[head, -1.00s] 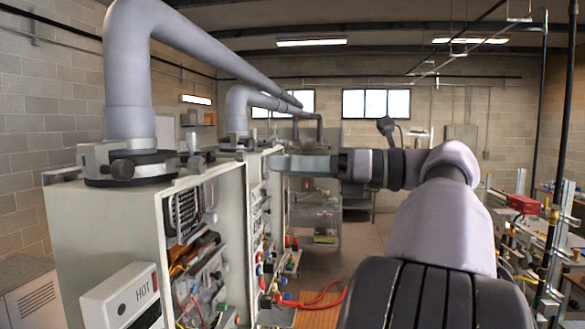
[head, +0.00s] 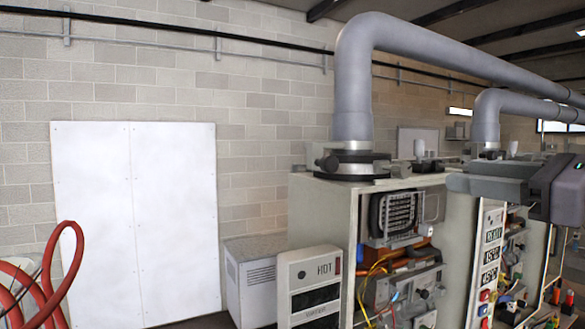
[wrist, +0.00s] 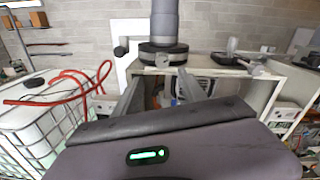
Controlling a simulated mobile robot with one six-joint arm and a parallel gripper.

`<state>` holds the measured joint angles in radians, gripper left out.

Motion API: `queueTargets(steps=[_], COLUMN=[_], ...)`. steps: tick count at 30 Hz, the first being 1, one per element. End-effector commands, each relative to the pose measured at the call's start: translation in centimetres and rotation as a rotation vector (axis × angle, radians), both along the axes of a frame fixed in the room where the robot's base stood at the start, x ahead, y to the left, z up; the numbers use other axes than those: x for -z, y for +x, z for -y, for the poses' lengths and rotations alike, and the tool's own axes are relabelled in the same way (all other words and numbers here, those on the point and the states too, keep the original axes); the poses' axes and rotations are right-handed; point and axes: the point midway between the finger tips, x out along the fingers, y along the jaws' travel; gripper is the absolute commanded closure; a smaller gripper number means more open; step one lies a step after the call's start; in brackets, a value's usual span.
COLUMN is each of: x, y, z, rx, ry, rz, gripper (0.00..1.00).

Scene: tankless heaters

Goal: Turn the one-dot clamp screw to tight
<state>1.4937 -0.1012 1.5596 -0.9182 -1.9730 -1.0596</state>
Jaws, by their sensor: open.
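A flue clamp (head: 352,166) with a black collar rings the foot of the grey flue pipe (head: 352,90) on the nearest heater. A dark screw knob (head: 328,162) sticks out at its left; it also shows in the wrist view (wrist: 121,50). A silver screw-like part (wrist: 163,61) shows at the collar's front. No dot marks can be read, so I cannot tell which screw has one dot. My gripper (head: 455,184) is right of the clamp in the head view. In the wrist view my gripper (wrist: 160,80) is open and empty, its fingers pointing towards the clamp, apart from it.
The open-fronted heater cabinet (head: 302,225) stands below the clamp, with more heaters to the right. Small fittings (wrist: 235,60) sit on top. A HOT-labelled box (head: 310,268) is at its front. Red hoses (head: 62,285) are at left. A white wall panel (head: 135,220) stands behind.

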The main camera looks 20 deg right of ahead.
Motion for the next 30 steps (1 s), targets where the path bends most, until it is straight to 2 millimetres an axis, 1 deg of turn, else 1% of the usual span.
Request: queueTargets(steps=[1,6,9,12,15,18,27,29,30], x=[-0.2,-0.2,-0.2,-0.1,-0.1,-0.1,0.0,0.0,0.0], y=[1.5,6.7,9.4,11.3,12.5,13.2,13.4,13.4,13.4], z=[-0.4,-1.0,-1.3,-1.5,-1.5,-1.6,-1.6,-1.6,-1.6], rx=[-0.008,-0.009,-0.007,-0.006,-0.003,-0.002,-0.001,-0.001,-0.001], ry=[0.003,0.004,0.004,0.003,0.003,0.002,0.003,0.003,0.003], rz=[0.0,-0.002,-0.001,-0.002,-0.001,-0.001,-0.001,-0.001,-0.001], gripper=[0.51,0.51,0.51,0.51,0.51,0.51,0.51,0.63,0.71])
